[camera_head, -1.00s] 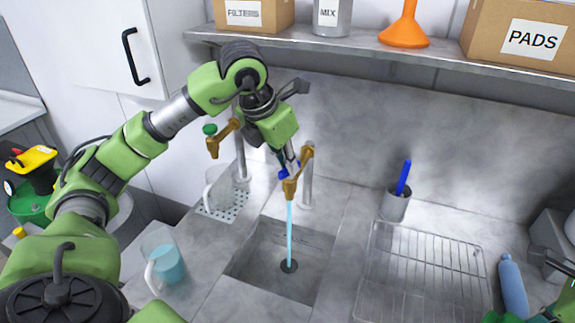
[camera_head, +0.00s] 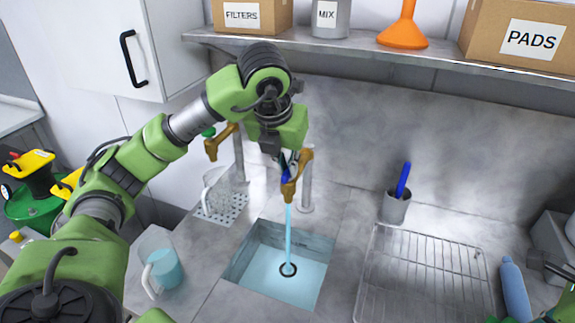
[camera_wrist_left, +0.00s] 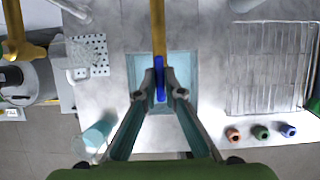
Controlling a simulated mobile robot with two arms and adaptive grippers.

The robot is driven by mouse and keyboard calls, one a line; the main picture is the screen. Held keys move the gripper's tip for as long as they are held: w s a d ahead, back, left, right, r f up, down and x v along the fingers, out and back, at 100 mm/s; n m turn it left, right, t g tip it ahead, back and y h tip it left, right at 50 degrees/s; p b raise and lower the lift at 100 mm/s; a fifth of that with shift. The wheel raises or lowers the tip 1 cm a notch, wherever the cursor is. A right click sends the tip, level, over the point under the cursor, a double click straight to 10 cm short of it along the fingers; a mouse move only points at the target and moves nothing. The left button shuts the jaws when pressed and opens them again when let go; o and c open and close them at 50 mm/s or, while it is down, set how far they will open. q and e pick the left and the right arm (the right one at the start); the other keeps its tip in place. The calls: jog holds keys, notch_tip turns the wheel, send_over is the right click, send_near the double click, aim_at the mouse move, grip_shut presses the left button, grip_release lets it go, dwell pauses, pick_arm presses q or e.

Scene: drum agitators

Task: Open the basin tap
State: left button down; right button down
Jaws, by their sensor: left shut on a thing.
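The brass basin tap (camera_head: 297,172) stands on a steel post behind the sink basin (camera_head: 318,243). A blue water stream (camera_head: 289,225) runs from it into the basin, where pale blue water covers the bottom. My left gripper (camera_wrist_left: 162,90) is shut on the tap's blue lever (camera_wrist_left: 159,75), one finger on each side. In the head view the left gripper (camera_head: 283,158) is over the tap from behind and above, and its fingers are mostly hidden. My right gripper (camera_head: 550,266) shows only in part at the right edge; its jaws are unclear.
A second brass tap (camera_head: 215,147) with a green knob stands left, above a clear jug (camera_head: 214,188) on a drain grid. A jug of blue liquid (camera_head: 162,268) stands at the front left. A wire rack (camera_head: 425,275), brush cup (camera_head: 395,206) and blue bottle (camera_head: 514,290) are to the right.

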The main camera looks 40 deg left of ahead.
pick_arm(q)
jog(key=shift+w+a+r, duration=0.1)
jog(key=shift+r, duration=0.2)
jog(key=c, duration=2.1)
grip_release()
jog(key=shift+c, duration=0.2)
jog(key=shift+f, duration=0.1)
jog(key=v, duration=1.2)
jog(key=shift+s, duration=0.2)
jog(key=shift+f, duration=0.1)
